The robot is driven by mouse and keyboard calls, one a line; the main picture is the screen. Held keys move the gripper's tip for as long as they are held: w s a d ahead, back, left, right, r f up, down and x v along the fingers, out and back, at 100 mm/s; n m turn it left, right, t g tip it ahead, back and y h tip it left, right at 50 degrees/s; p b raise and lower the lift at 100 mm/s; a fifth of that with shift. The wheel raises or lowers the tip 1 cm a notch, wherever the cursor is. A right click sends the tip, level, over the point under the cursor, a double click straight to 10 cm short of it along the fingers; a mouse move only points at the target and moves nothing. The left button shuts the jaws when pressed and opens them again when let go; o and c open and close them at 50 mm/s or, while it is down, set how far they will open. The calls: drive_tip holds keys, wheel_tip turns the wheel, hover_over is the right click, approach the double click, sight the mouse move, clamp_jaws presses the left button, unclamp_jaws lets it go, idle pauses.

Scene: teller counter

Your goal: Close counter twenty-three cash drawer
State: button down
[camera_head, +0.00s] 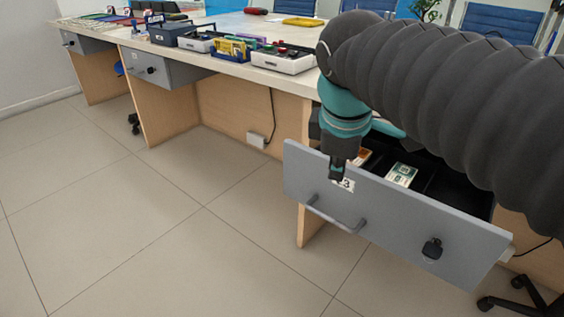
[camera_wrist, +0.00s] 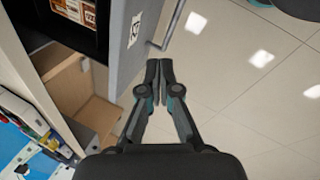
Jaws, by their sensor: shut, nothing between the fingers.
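The cash drawer is pulled open, and its grey front panel (camera_head: 390,215) faces the open floor. The panel carries a bar handle (camera_head: 337,215), a black lock (camera_head: 432,248) and a white label, of which only a "3" shows beside my fingers. Banknotes (camera_head: 401,175) lie in the dark compartments inside. My gripper (camera_head: 338,178) is shut and empty, pointing down by the label. In the wrist view my gripper (camera_wrist: 160,66) is on the outer side of the drawer front (camera_wrist: 126,55), near the handle (camera_wrist: 164,32). Whether the fingers touch the panel I cannot tell.
The counter top (camera_head: 232,66) holds a white tray (camera_head: 283,60) and a yellow holder (camera_head: 231,50). Two more grey drawers (camera_head: 163,70) sit further left. A chair base (camera_head: 520,293) stands at lower right. The tiled floor (camera_head: 150,215) at left is clear.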

drive_tip(key=w+a+r+n+h+b, duration=0.1)
drive_tip(key=w+a+n+b, duration=0.1)
drive_tip(key=w+a+n, duration=0.35)
drive_tip(key=w+a+r+n+h+b, duration=0.1)
drive_tip(key=w+a+r+n+b, duration=0.1)
drive_tip(key=a+n, duration=0.6)
drive_tip(key=b, duration=0.3)
hover_over(289, 168)
drive_tip(key=s+a, duration=0.1)
drive_tip(key=s, duration=0.1)
drive_tip(key=shift+g, duration=0.3)
drive_tip(key=shift+w+a+f, duration=0.1)
drive_tip(key=shift+a+f, duration=0.05)
drive_tip(key=shift+f, duration=4.65)
